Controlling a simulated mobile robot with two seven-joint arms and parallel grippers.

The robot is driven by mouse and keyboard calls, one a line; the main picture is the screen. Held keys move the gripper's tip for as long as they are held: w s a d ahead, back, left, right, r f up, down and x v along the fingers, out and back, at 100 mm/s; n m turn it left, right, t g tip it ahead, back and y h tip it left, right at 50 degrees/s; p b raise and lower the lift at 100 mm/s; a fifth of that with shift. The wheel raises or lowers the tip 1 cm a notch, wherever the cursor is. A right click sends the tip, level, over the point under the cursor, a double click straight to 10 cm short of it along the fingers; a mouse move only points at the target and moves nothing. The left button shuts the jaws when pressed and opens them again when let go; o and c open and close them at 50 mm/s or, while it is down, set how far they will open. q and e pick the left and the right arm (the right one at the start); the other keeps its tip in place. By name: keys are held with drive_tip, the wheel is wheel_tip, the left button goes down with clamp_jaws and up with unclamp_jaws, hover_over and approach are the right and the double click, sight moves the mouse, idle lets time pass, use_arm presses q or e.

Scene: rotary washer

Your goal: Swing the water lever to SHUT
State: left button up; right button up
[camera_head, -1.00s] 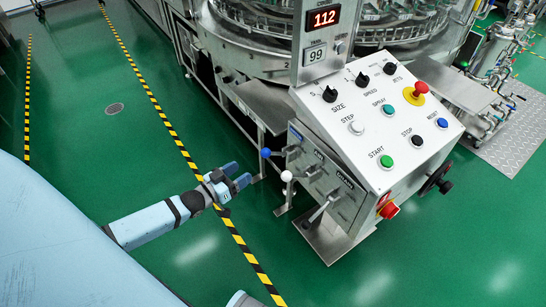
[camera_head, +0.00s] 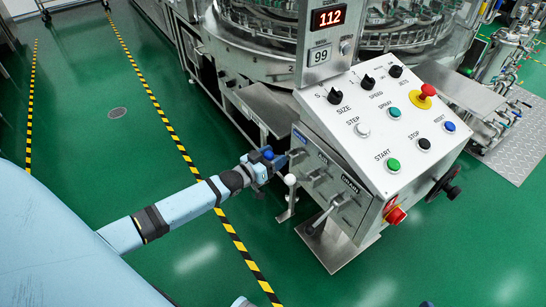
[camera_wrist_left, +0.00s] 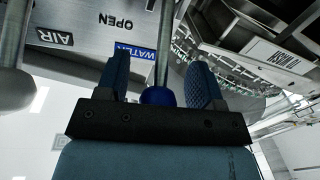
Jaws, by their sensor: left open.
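The water lever is a metal rod with a blue ball knob. The knob (camera_head: 268,154) shows at the panel's left side in the head view, partly covered by my gripper. In the left wrist view the knob (camera_wrist_left: 157,96) and rod (camera_wrist_left: 163,45) lie between the fingers, beside the blue WATER label (camera_wrist_left: 134,53). An OPEN mark is on the panel; I see no SHUT mark. My left gripper (camera_head: 272,160) is open around the lever, with gaps to the fingers in the wrist view (camera_wrist_left: 158,80).
A white-knobbed lever (camera_head: 290,180) stands just right of the gripper; the AIR label (camera_wrist_left: 55,37) shows in the wrist view. The DRAIN lever (camera_head: 325,215) is further right. The sloped control panel (camera_head: 375,130) rises above. Green floor (camera_head: 200,250) is open to the left.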

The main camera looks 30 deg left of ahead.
use_arm(q)
clamp_jaws()
use_arm(e)
drive_tip(key=shift+s+f, duration=0.1)
drive_tip(key=shift+f, duration=0.1)
use_arm(q)
drive_tip(key=shift+f, duration=0.15)
